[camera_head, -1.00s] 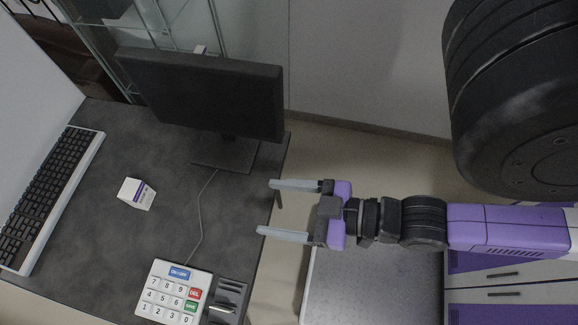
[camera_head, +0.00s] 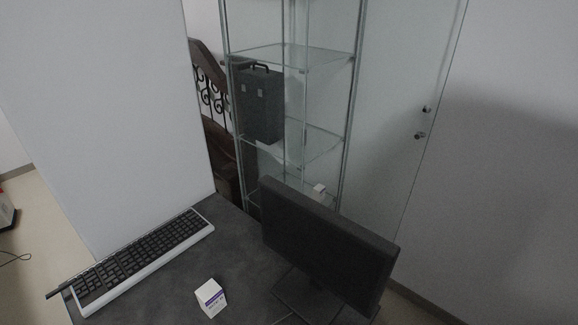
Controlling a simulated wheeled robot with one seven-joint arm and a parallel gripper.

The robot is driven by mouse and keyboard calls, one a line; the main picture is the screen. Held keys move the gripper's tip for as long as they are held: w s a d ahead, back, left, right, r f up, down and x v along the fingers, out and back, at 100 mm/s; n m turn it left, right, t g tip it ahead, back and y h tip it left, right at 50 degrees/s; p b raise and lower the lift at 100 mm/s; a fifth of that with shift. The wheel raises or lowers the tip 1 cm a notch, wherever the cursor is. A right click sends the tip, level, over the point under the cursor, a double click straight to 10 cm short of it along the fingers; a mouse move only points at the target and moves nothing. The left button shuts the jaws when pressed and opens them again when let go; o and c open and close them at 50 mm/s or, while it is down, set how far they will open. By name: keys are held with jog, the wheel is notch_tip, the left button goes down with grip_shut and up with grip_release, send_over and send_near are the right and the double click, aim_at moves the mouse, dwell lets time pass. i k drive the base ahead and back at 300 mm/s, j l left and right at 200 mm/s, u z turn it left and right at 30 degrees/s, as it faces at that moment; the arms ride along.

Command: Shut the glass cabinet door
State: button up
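The glass cabinet (camera_head: 346,128) stands behind the desk, with glass shelves and thin metal-edged frames. Its glass door (camera_head: 398,150) stands open, swung out to the right of the cabinet, with small round knobs (camera_head: 421,135) near its free edge. A black case with a handle (camera_head: 261,103) and a small white box (camera_head: 319,188) are on the shelves. The monitor hides the lower part of the cabinet. My gripper is not in view now.
A dark desk (camera_head: 240,245) lies in front, bearing a black monitor (camera_head: 325,245), a keyboard (camera_head: 145,257) and a small white carton (camera_head: 210,297). A pale partition (camera_head: 110,120) stands at left. A plain wall (camera_head: 510,180) is at right, with open space before it.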

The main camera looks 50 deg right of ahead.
aim_at(427, 108)
jog(key=l+z, duration=0.1)
jog(key=z, duration=0.35)
jog(key=i+z, duration=0.15)
jog(key=z, duration=0.3)
jog(key=i+z, duration=0.1)
jog(key=z, duration=0.35)
jog(key=i+z, duration=0.1)
jog(key=z, duration=0.35)
